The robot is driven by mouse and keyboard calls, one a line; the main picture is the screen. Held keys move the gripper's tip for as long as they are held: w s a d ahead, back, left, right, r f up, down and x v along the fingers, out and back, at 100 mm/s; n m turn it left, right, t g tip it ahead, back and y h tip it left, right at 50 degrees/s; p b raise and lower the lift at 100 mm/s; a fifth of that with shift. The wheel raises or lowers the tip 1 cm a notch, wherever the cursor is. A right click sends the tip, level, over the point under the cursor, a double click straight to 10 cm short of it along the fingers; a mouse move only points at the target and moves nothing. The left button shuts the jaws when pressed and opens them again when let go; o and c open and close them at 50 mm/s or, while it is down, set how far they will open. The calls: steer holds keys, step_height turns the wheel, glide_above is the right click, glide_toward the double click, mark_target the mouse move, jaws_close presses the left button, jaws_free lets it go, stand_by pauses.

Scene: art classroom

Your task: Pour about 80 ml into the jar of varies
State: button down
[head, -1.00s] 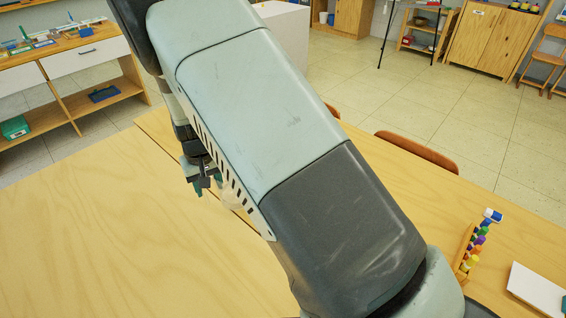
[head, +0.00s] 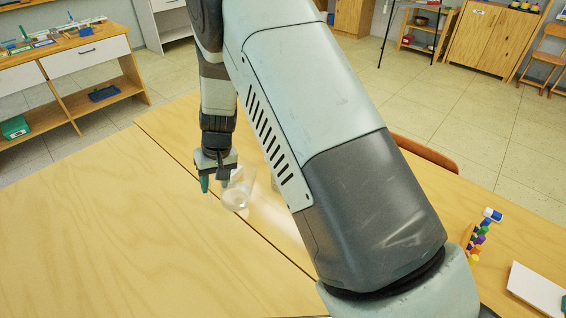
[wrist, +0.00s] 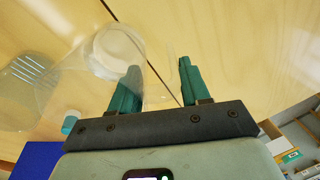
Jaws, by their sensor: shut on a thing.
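My gripper (head: 214,185) points down above the table. A clear, colourless vessel (head: 237,194) is at its right finger, tilted, and my gripper is shut on it. In the wrist view the teal fingers (wrist: 158,66) stand apart, and the clear vessel (wrist: 120,47) overlaps the left one; the exact grasp is hard to see through it. A second clear container with white marks (wrist: 27,70) is at the left of the wrist view. I cannot tell which is the jar of varies, nor see any liquid level.
The wooden table (head: 90,235) is bare at the left. A chair (head: 428,153) stands behind the table. A teal-capped item (wrist: 70,122) and a blue surface (wrist: 38,160) show in the wrist view.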

steer(key=shift+w+d+r+y, duration=0.4)
steer(key=shift+d+r+y, duration=0.2)
steer(key=shift+d+r, duration=0.15)
steer(key=w+d+r+g+y+p, duration=0.2)
steer(key=w+d+r+g+y, duration=0.1)
steer(key=d+r+y, duration=0.3)
steer(key=shift+w+d+r+g+y, duration=0.3)
steer(key=shift+r+g+y, duration=0.25)
steer(key=shift+r, duration=0.2)
steer(key=shift+w+d+r+g+y+p, duration=0.25)
steer(key=shift+d+r+y+p, duration=0.35)
steer(key=shift+p, duration=0.25)
steer(key=shift+w+d+r+g+y+p, duration=0.35)
steer(key=shift+y+p, duration=0.3)
steer(key=shift+p, duration=0.95)
steer(key=shift+w+d+m+y, duration=0.15)
steer(key=shift+d+m+y, duration=0.15)
steer(key=shift+d, duration=0.25)
steer(key=s+a+f+t+h, duration=0.2)
steer(key=a+f+h, duration=0.2)
steer(key=h, duration=0.1)
steer(key=shift+s+a, duration=0.2)
steer(key=shift+a, duration=0.05)
stand_by(0.3)
